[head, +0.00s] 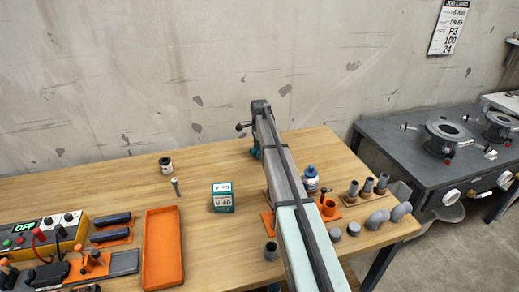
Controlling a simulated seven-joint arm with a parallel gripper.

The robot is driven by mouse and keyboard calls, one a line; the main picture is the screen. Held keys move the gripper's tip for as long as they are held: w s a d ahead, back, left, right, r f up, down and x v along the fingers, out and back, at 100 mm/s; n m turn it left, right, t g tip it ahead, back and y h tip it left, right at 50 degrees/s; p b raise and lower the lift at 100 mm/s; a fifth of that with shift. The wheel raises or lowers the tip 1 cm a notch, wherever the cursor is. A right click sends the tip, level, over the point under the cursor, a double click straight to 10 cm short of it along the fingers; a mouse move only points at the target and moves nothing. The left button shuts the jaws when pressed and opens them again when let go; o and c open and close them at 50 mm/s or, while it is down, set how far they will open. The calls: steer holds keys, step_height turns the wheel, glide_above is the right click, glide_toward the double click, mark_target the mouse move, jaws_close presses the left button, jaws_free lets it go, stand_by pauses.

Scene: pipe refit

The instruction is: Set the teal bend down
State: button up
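A small patch of teal (255,152) shows just left of my arm's far end, low by the back edge of the table. It may be the teal bend, but most of it is hidden behind the arm and I cannot tell its shape. My arm reaches from the bottom of the head view up and away over the wooden table (215,250). My gripper's fingers are hidden behind the arm's far end, so I cannot tell whether they hold the teal piece or whether it touches the table.
A teal labelled box (223,198) stands left of the arm, near an orange tray (163,250). Right of the arm are a blue-capped bottle (311,180) and several grey fittings (377,219). A grey pipe piece (271,251) stands close to the arm. Wood around the box is clear.

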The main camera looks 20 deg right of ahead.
steer(key=shift+o, duration=0.4)
steer(key=shift+r, duration=0.1)
step_height(320, 180, up, 12)
stand_by(0.4)
